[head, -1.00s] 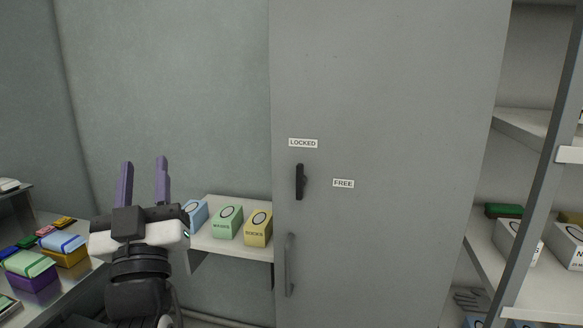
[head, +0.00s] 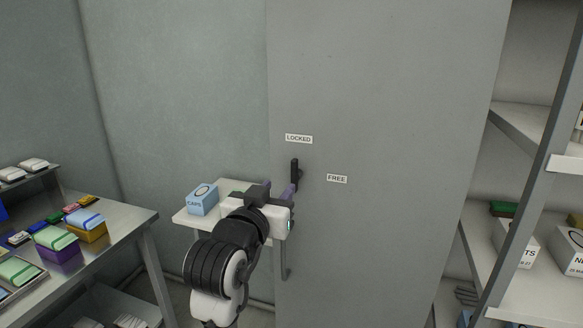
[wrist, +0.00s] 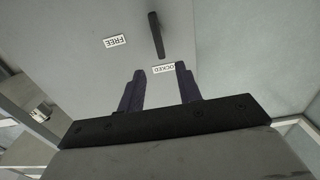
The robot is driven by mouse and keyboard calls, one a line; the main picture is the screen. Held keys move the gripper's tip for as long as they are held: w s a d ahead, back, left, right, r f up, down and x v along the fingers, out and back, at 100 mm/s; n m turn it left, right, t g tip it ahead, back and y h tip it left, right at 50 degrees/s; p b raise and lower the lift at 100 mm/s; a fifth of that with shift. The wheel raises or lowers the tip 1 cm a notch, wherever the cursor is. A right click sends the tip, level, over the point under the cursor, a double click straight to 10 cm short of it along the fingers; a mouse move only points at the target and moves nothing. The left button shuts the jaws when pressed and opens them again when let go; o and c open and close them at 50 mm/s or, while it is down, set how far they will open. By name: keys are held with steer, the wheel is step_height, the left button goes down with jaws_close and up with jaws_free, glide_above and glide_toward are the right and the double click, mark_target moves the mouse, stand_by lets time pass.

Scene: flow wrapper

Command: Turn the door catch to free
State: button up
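The black door catch (head: 295,176) stands upright on the grey cabinet door (head: 390,100), its upper end towards the LOCKED label (head: 299,139). The FREE label (head: 337,178) is to its right. My gripper (head: 281,187) is in front of the door, just left of and below the catch in the head view, and partly hidden by my wrist. In the wrist view my gripper (wrist: 160,69) has its two purple fingers apart with nothing between them.
A door handle (head: 286,258) is below the catch, partly behind my arm. A small shelf (head: 184,217) with boxes is left of the door. A metal table (head: 118,226) with coloured packs is at the left, and shelving (head: 513,190) with boxes at the right.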

mark_target(293, 169)
steer(key=p+x, duration=0.2)
steer(key=x, duration=0.8)
steer(key=shift+c, duration=0.2)
steer(key=shift+s, duration=0.1)
jaws_close()
